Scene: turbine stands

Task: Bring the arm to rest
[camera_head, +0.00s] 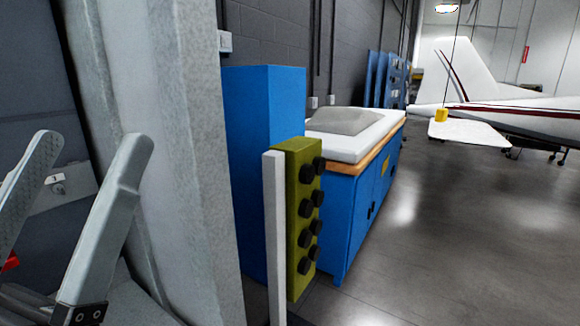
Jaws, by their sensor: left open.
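My left gripper (92,150) shows at the left edge, with two pale grey metal fingers spread wide apart. The gap between the fingertips is empty. The fingers point up, in front of a grey wall area and beside a large pale column. The lower part of the left arm is cut off by the picture's bottom edge. My right gripper is not in this view. No turbine stand can be made out.
A large pale grey column (180,150) stands close by. Right of it are an olive panel with black knobs (293,220), a tall blue cabinet (258,110) and a blue workbench (345,222). A white aircraft (465,75) stands at the back right. The grey floor (450,240) is open at right.

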